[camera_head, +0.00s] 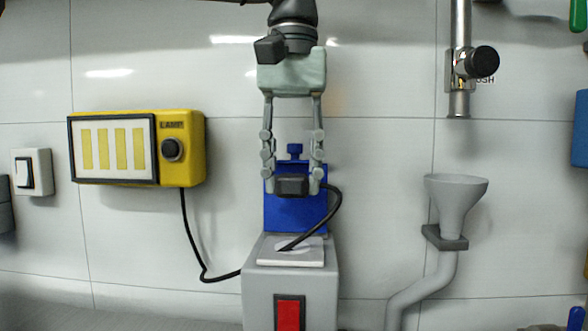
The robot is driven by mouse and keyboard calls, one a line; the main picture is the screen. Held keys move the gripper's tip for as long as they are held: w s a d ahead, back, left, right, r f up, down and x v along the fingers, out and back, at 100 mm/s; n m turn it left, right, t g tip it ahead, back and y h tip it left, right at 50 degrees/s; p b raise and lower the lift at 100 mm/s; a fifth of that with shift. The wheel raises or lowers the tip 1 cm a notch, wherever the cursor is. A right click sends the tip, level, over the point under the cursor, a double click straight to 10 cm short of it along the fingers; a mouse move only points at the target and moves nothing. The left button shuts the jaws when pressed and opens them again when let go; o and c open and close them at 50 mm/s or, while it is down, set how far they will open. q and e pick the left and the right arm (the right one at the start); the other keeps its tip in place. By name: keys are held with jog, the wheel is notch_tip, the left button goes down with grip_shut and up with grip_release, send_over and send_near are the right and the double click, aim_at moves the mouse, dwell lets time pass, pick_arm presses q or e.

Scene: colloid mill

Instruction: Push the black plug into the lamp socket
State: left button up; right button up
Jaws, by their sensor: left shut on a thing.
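The black plug (291,185) is held between the fingertips of my left gripper (292,186), which reaches down from the top middle. The gripper is shut on it, in front of a blue part above the grey machine. A black cable (338,203) loops from the plug's right side down to the machine's top. The lamp (190,120) is a yellow box on the wall to the left, with a panel of yellow bars. Its round black socket (172,149) is right of the panel, under the "LAMP" label, clearly apart from the plug. My right gripper is not in view.
The grey machine (290,281) with a red switch (289,315) stands below the gripper. A cable (189,230) hangs from the lamp towards the machine. A grey funnel (455,192) and a pipe (459,60) are at right. The wall between lamp and gripper is clear.

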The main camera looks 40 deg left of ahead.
aim_at(293, 247)
pick_arm(q)
jog(key=shift+f, duration=2.9)
jog(key=shift+f+b, duration=0.3)
jog(key=shift+f, duration=0.3)
dwell(0.3)
jog(key=o, duration=1.2)
jog(key=shift+c, duration=0.2)
notch_tip(293, 247, up, 12)
jog(key=shift+r, duration=0.1)
